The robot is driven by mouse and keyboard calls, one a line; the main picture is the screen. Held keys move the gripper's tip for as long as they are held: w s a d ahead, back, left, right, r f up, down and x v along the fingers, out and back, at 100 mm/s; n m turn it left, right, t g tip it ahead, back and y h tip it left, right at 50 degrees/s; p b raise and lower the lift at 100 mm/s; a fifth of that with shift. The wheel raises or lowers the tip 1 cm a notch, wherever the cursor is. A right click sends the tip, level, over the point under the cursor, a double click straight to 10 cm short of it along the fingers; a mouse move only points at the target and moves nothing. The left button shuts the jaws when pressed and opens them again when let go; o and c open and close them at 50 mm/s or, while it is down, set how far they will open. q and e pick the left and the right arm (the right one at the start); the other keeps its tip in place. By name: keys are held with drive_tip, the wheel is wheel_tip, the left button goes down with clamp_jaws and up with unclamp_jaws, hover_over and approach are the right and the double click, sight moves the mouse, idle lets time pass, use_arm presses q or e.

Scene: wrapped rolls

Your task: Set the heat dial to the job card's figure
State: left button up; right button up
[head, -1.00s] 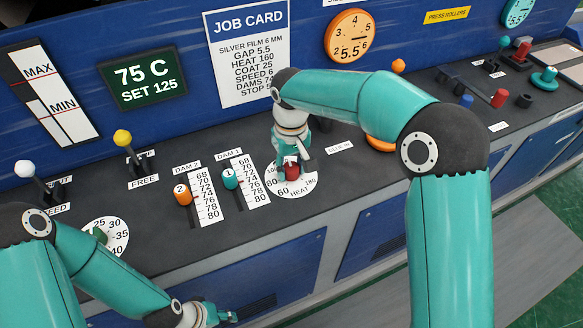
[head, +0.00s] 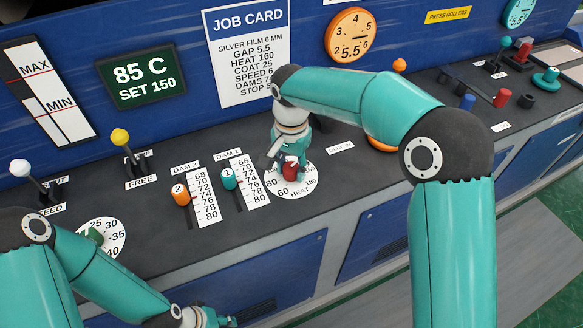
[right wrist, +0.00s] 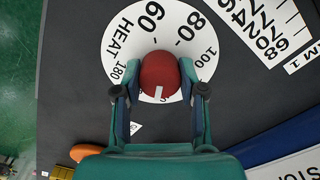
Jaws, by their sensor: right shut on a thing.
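The job card (head: 246,55) on the back panel reads HEAT 160. The green display (head: 141,78) reads 85 C, SET 150. My right gripper (head: 289,160) points down at the red heat knob (head: 290,173) on its round white dial (head: 305,185). In the right wrist view the gripper (right wrist: 160,88) has one finger on each side of the red knob (right wrist: 159,70) and is shut on it. The knob's white mark shows there; my gripper hides part of the scale. My left gripper (head: 215,318) is low at the bottom edge, partly cut off, its jaws unclear.
The orange DAM 2 slider (head: 181,194) and teal DAM 1 slider (head: 229,178) stand left of the heat dial. A yellow-knobbed lever (head: 122,138) and white-knobbed lever (head: 21,168) stand further left. An orange disc (head: 380,145) lies behind my right arm.

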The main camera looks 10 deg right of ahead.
sight(291, 166)
drive_tip(key=m, duration=0.5)
drive_tip(key=shift+w+d+r+b, duration=0.1)
drive_tip(key=shift+w+r+b, duration=0.1)
drive_tip(key=shift+b, duration=0.1)
idle(0.4)
drive_tip(key=o, duration=1.1)
drive_tip(key=shift+o, duration=0.2)
drive_tip(key=shift+s+f, duration=0.1)
wheel_tip(291, 166, up, 12)
